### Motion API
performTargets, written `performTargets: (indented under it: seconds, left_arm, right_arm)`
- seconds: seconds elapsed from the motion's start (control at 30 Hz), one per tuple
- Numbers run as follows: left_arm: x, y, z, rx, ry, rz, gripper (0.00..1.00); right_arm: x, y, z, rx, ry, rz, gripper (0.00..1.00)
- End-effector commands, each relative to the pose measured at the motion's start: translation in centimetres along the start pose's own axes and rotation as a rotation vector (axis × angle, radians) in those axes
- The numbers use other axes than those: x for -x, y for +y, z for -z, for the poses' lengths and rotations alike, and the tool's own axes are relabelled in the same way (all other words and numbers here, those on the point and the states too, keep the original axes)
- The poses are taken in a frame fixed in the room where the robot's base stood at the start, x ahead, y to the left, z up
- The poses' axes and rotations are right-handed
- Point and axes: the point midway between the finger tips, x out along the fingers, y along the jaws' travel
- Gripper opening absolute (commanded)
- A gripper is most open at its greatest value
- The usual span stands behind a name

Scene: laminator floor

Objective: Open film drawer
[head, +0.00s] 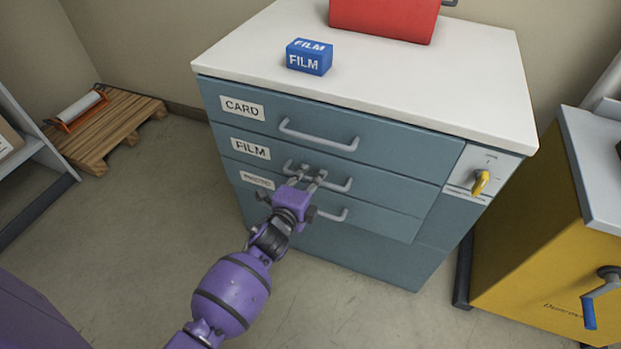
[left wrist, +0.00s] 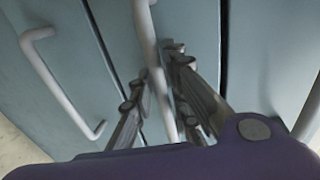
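The blue-grey cabinet has stacked drawers. The film drawer (head: 393,187) is the second one down, marked by a white FILM label (head: 250,149). It looks closed, its front in line with the drawers above and below. Its pale bar handle (head: 337,184) also shows in the left wrist view (left wrist: 146,35). My purple left gripper (head: 307,177) is at this handle. In the left wrist view, its fingers (left wrist: 166,82) lie on either side of the bar, close against it, and look shut on it. The gripper covers part of the handle. My right gripper is not in view.
The CARD drawer (head: 408,146) is above and a third drawer (head: 380,217) below. A blue FILM box (head: 309,65) and a red object (head: 385,18) stand on the white top (head: 440,75). A yellow key switch (head: 481,182) and a yellow machine (head: 535,235) are right. A pallet (head: 118,125) is left.

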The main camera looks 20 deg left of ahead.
Motion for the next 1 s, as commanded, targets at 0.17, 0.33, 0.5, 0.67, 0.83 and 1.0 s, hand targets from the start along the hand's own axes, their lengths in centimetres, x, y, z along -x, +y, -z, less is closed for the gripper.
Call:
performTargets:
  seconds: [0.17, 0.33, 0.5, 0.67, 0.83, 1.0]
  left_arm:
    - [0.0, 0.0, 0.0, 0.000, 0.000, 0.000, 0.00]
    - [0.0, 0.0, 0.0, 0.000, 0.000, 0.000, 0.00]
    - [0.3, 0.1, 0.0, 0.001, 0.000, -0.001, 0.00]
    - [2.0, 0.4, 0.0, 0.002, -0.001, -0.004, 0.00]
    - [5.9, 1.1, 0.0, 0.003, -0.002, -0.004, 0.00]
    - [11.6, 2.3, -0.1, 0.003, -0.003, -0.006, 0.00]
  right_arm:
    - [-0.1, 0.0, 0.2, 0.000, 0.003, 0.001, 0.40]
    - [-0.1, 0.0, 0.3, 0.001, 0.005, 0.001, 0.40]
    - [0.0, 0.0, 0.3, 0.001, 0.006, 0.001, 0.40]
    - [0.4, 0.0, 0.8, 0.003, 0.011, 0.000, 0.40]
    - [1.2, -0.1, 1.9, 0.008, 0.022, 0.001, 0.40]
    - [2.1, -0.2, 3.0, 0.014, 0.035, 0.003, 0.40]
